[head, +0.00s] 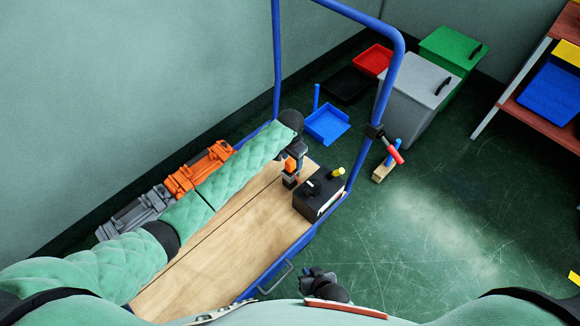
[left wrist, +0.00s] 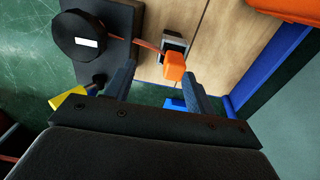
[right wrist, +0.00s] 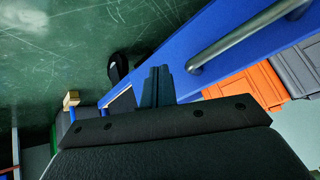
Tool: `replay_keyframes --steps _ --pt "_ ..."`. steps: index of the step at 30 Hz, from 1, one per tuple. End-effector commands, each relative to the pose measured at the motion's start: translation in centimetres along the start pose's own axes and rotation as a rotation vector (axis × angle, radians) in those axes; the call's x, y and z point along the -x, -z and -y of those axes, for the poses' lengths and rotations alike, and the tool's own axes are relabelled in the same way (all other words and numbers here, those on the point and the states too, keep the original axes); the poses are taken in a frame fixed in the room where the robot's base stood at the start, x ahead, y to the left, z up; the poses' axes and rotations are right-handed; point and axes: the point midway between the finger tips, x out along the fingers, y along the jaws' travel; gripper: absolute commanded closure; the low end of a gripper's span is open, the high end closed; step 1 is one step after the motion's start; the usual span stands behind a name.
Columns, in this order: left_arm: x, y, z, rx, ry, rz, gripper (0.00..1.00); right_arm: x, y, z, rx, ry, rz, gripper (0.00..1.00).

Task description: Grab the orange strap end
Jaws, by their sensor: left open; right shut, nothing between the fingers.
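The orange strap end (left wrist: 175,66) is a small block in the left wrist view, beside a dark metal fitting (left wrist: 173,45) on the wooden deck. A thin reddish strap (left wrist: 147,45) runs from it to a round black reel (left wrist: 85,35). My left gripper (left wrist: 160,88) is open, and the strap end lies just beyond and between its fingertips, nearer the right finger. In the head view my left gripper (head: 292,174) is over the cart deck beside the black reel unit (head: 312,200); orange shows at the fingers. My right gripper (right wrist: 156,70) is shut and empty, low beside the cart (head: 318,278).
The cart's wooden deck (head: 240,235) has a blue frame (head: 400,65) standing at its far end. Orange (head: 198,168) and grey (head: 140,212) cases lie along the left side. A yellow knob (head: 338,172) stands by the reel unit. Grey (head: 418,90) and green bins (head: 448,48) stand beyond.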

Motion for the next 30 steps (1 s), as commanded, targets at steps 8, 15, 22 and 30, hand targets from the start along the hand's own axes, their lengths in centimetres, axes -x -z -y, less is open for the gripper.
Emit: replay_keyframes --steps 8,15,22,30 --pt "-0.8 0.9 2.3 -0.003 0.022 0.026 0.45 -1.3 -1.3 -0.1 -0.002 0.003 -0.022 1.00" --pt "-2.9 0.9 2.3 -0.003 0.021 0.025 0.45 -1.4 -1.4 -0.1 -0.002 0.003 -0.023 1.00" --pt "-4.8 1.0 2.3 -0.002 0.021 0.026 0.45 -1.7 -1.6 -0.2 -0.002 0.003 -0.023 1.00" --pt "-8.0 1.0 2.4 -0.002 0.022 0.026 0.45 -1.9 -1.8 -0.2 -0.003 0.003 -0.024 1.00"
